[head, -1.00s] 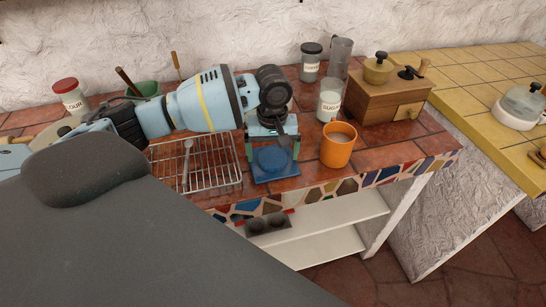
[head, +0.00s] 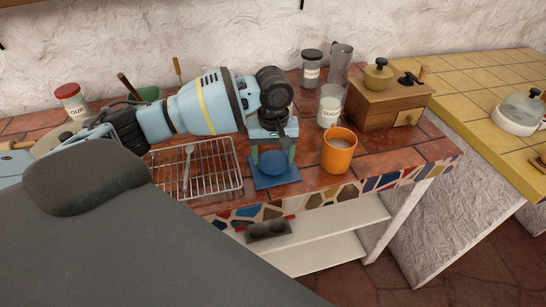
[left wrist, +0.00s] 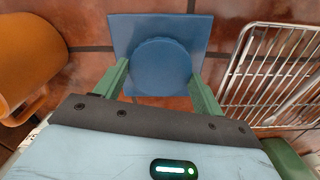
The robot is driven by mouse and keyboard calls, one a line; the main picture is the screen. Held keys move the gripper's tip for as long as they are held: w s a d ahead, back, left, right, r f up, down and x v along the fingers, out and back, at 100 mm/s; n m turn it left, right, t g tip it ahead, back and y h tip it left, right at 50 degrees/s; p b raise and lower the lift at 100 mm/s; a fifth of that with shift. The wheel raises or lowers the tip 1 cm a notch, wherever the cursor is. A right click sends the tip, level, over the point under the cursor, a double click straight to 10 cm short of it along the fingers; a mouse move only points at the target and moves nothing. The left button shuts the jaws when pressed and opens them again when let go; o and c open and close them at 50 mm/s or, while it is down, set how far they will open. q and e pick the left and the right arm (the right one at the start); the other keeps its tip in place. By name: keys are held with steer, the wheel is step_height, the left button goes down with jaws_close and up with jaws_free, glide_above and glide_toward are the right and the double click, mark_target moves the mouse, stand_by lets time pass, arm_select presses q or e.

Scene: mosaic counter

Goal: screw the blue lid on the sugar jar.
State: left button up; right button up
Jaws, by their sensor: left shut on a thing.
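The blue lid (head: 272,162) is a round disc at a square blue mat (head: 287,178) near the counter's front edge. My left gripper (head: 272,158) points down over it and is shut on it, with a green finger on each side. The left wrist view shows the lid (left wrist: 160,66) between the two fingers, above the mat (left wrist: 160,22). Whether the lid still touches the mat is hard to tell. The sugar jar (head: 329,108), clear glass with a white label, stands upright and lidless behind the orange mug. My right gripper is not in view.
An orange mug (head: 338,152) stands right of the mat, in front of the jar. A wire rack (head: 210,170) lies to the left. A wooden grinder box (head: 385,103), a dark-lidded jar (head: 311,70) and a glass pitcher (head: 340,65) stand around the jar.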

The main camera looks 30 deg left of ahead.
arm_select(q)
step_height(320, 180, up, 3)
steer(key=shift+f, duration=0.1)
steer(key=s+d+r+p, duration=0.1)
steer(key=s+d+p, duration=0.1)
steer(key=s, duration=1.4)
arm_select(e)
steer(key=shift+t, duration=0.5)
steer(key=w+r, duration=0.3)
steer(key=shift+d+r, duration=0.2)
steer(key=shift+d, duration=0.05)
arm_select(q)
steer(key=shift+w+r, duration=0.1)
steer(key=w+d+r+m, duration=0.2)
steer(key=w+d+m, duration=0.2)
steer(key=d+m, duration=0.2)
steer(key=shift+w+d+m, duration=0.35)
steer(key=shift+w+m, duration=0.05)
steer(key=shift+m, duration=0.3)
